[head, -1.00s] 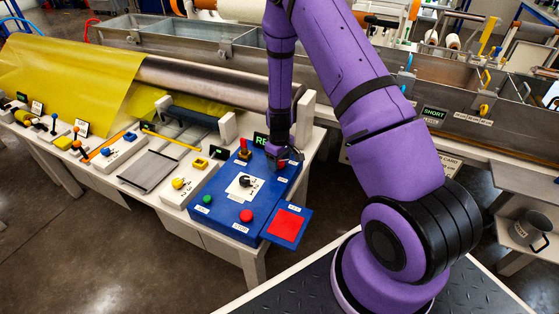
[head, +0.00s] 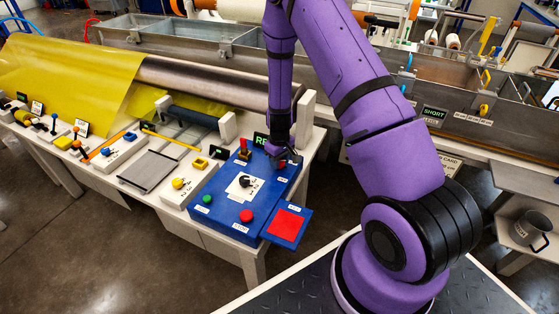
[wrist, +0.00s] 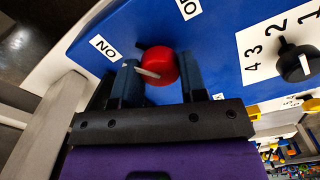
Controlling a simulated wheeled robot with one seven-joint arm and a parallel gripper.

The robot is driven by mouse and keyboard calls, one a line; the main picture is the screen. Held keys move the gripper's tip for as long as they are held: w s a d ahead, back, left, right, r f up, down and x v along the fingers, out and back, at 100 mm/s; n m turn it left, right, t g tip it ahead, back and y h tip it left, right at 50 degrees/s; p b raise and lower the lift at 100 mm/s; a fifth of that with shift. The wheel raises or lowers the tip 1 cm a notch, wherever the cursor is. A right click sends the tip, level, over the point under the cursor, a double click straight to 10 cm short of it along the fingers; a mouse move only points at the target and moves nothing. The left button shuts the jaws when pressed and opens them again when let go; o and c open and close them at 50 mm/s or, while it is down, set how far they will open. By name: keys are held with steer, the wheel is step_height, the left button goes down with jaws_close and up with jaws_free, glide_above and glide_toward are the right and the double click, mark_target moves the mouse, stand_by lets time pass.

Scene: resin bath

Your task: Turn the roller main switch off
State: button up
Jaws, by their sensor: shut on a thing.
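The blue control panel (head: 214,186) stands at the right end of the bench. The red round switch knob (wrist: 160,64) with a white pointer line is on it in the wrist view. Its pointer lies roughly sideways, toward the left of the picture. A white label reading ON upside down (wrist: 105,47) is left of the knob; another label (wrist: 189,9), partly cut off, is above it. My gripper (wrist: 162,72) is shut on the red knob, one finger on each side. In the head view my gripper (head: 284,160) is at the panel's far right corner and hides most of the knob.
A black selector knob (wrist: 296,62) on a numbered white plate sits beside it. The panel also has a green button (head: 207,199), a red button (head: 247,216), a red-handled lever (head: 243,148) and a red pad (head: 286,224).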

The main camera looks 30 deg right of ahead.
steer(key=m, duration=0.8)
steer(key=shift+m, duration=0.4)
steer(key=m, duration=0.4)
steer(key=shift+m, duration=2.1)
steer(key=o, duration=0.9)
steer(key=shift+o, duration=0.2)
step_height(320, 180, up, 11)
